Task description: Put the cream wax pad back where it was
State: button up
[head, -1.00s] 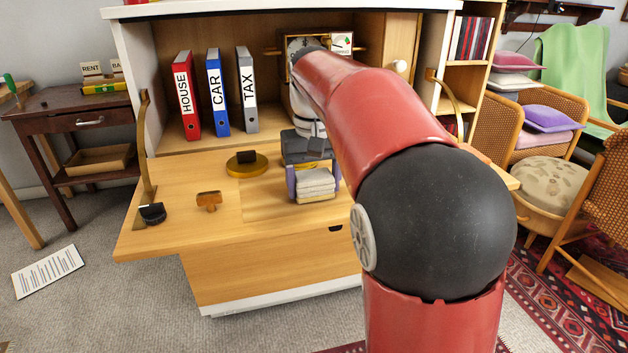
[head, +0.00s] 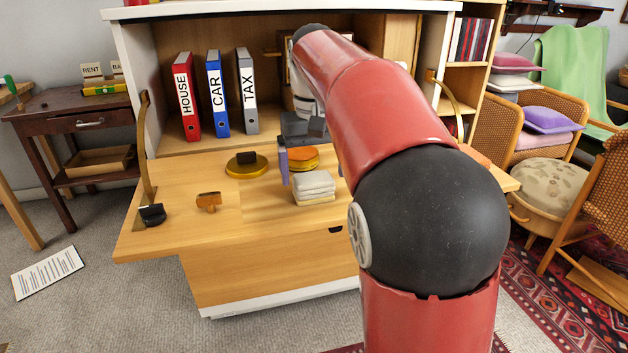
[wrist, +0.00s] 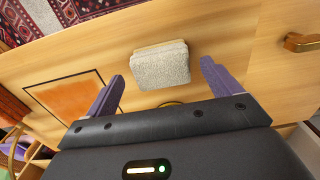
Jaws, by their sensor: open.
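A pale, cream-grey stack of soft square layers (head: 314,187) lies on the wooden desk flap. It looks like the cream wax pad, but I cannot tell whether it is one pad or several pieces. In the wrist view the stack (wrist: 160,65) lies ahead of my gripper (wrist: 162,71), roughly centred between the purple fingertips. My gripper (head: 308,162) is open and empty, behind and above the stack in the head view. A dark-outlined square with an orange patch (wrist: 70,97) lies on the flap beside the stack in the wrist view.
An orange-topped round tin (head: 303,158) sits behind the stack. A yellow disc with a dark block (head: 246,165) and a brown wooden-handled tool (head: 208,201) lie to the left. Binders (head: 215,92) stand at the back. The flap's front left is clear.

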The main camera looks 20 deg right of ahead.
aim_at(317, 179)
notch_tip(317, 179, up, 4)
jog(key=shift+w+d+r+p, duration=0.1)
jog(key=shift+w+p, duration=0.05)
jog(key=shift+p, duration=0.2)
jog(key=shift+s+d, duration=0.1)
jog(key=shift+s, duration=0.2)
jog(key=s+f+t, duration=0.2)
jog(key=s+f, duration=0.5)
jog(key=s, duration=0.4)
jog(key=s+f+t, duration=0.3)
jog(key=s+f, duration=0.4)
jog(key=s, duration=0.4)
jog(key=shift+a+f+t, duration=0.25)
jog(key=shift+f+t, duration=0.05)
